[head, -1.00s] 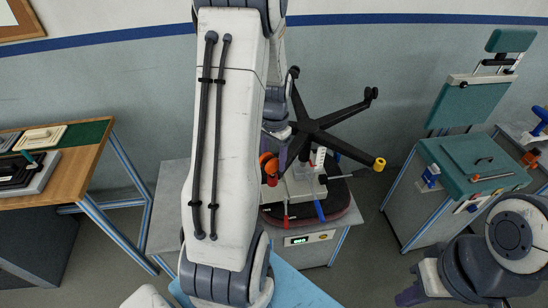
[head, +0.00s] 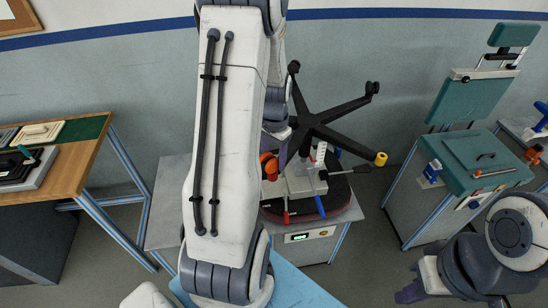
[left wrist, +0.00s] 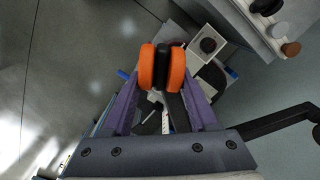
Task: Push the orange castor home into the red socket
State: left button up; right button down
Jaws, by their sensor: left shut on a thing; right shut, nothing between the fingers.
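The orange castor (head: 267,164) shows beside my left forearm, at the left side of the black five-arm chair base. In the left wrist view the castor (left wrist: 147,67) has two orange wheels with a dark middle and sits between the purple fingers. My left gripper (left wrist: 162,78) is shut on it; in the head view my arm hides most of this gripper. A red part, apparently the red socket (head: 272,177), shows just below the castor. I cannot tell whether the stem is in it. My right gripper (head: 408,293) is shut and empty at the lower right.
The chair base (head: 318,128) stands over a pale fixture (head: 300,186) on a grey bench (head: 165,228). A yellow-tipped arm (head: 380,159) points right. Blue- and red-handled tools lie at the bench front. A teal-topped cabinet (head: 455,155) stands right, a wooden table (head: 85,160) left.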

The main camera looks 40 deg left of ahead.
pick_arm(q)
jog(key=o, duration=1.5)
jog(key=shift+c, duration=0.2)
notch_tip(320, 180, up, 10)
jog(key=shift+r+b, duration=0.25)
jog(key=shift+b, duration=0.55)
jog(key=s+d+m+b, duration=0.1)
jog(key=s+d+m, duration=0.15)
jog(key=d, duration=1.55)
jog(key=s+d+f+m+b, duration=0.1)
jog(key=s+d+m, duration=0.1)
jog(key=s+d, duration=0.4)
jog(key=s+d+f+m+h, duration=0.1)
jog(key=s+d+f+m, duration=0.1)
jog(key=s+d, duration=0.5)
jog(key=shift+s+m+b, duration=0.4)
jog(key=shift+s+m, duration=0.05)
jog(key=shift+s, duration=0.3)
